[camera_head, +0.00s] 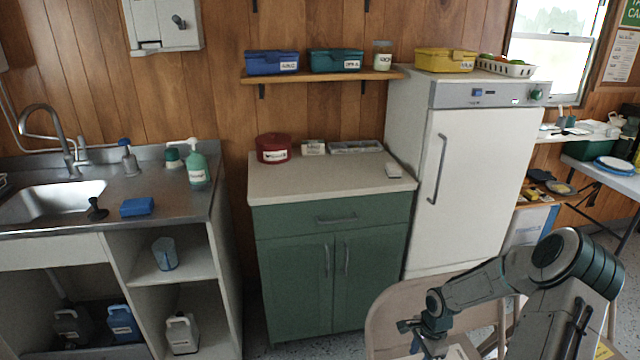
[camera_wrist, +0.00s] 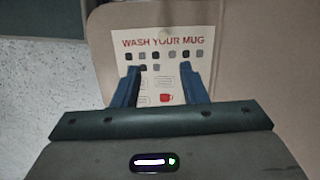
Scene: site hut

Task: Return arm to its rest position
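My arm reaches in from the lower right in the head view. My gripper (camera_head: 411,337) hangs at its end, pointing down, in front of a beige folding chair (camera_head: 383,308). In the wrist view, the two blue fingers of my gripper (camera_wrist: 161,88) stand apart with nothing between them. Beyond them is a white sheet reading "WASH YOUR MUG" (camera_wrist: 161,41), with a red mug picture, lying against a beige surface. I cannot tell how far the fingertips are from the sheet.
A green cabinet (camera_head: 335,267) with a pale worktop stands behind the chair, beside a white fridge (camera_head: 478,190). A steel sink (camera_head: 52,202) is at the left. A folding table (camera_head: 612,181) stands at the right. Speckled floor (camera_wrist: 45,80) shows left of the chair.

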